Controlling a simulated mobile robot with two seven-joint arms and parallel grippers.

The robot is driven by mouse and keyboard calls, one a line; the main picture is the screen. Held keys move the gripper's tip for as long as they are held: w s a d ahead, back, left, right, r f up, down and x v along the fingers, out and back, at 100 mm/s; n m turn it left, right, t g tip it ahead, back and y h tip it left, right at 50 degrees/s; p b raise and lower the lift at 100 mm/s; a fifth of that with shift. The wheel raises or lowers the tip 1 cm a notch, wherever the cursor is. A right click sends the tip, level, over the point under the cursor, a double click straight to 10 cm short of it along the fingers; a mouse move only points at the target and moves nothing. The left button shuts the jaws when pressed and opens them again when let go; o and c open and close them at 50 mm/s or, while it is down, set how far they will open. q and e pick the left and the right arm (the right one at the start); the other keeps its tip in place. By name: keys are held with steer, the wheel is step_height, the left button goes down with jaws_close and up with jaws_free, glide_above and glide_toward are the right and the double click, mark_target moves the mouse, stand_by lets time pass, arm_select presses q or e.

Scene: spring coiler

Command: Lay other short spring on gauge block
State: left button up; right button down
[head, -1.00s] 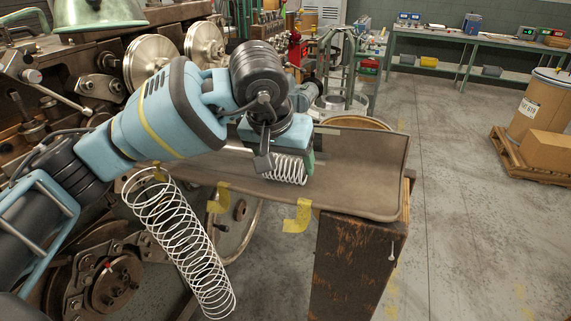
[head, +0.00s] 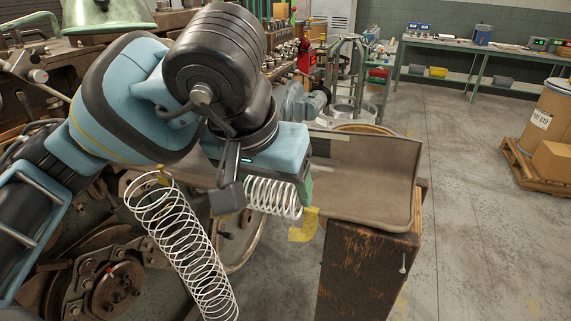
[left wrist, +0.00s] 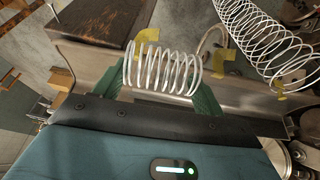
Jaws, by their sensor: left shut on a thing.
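My left gripper (head: 268,194) is shut on a short white wire spring (head: 272,199). The spring lies sideways between the fingers, in front of the near edge of the brown metal trough (head: 375,170). In the left wrist view the short spring (left wrist: 162,70) spans the gap between the two green fingers of the left gripper (left wrist: 164,90). I cannot pick out a gauge block with certainty in either view. My right gripper is not in view.
A long white spring (head: 185,250) hangs at a slant left of the gripper. A worn dark wooden post (head: 365,275) stands below the trough. Machine wheels and parts crowd the left; open floor lies to the right.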

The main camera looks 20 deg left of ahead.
mark_target(262, 204)
arm_select(q)
steer(key=shift+s+d+r, duration=0.15)
steer(key=shift+s, duration=1)
steer(key=shift+s+d+r, duration=0.1)
steer(key=shift+s, duration=1)
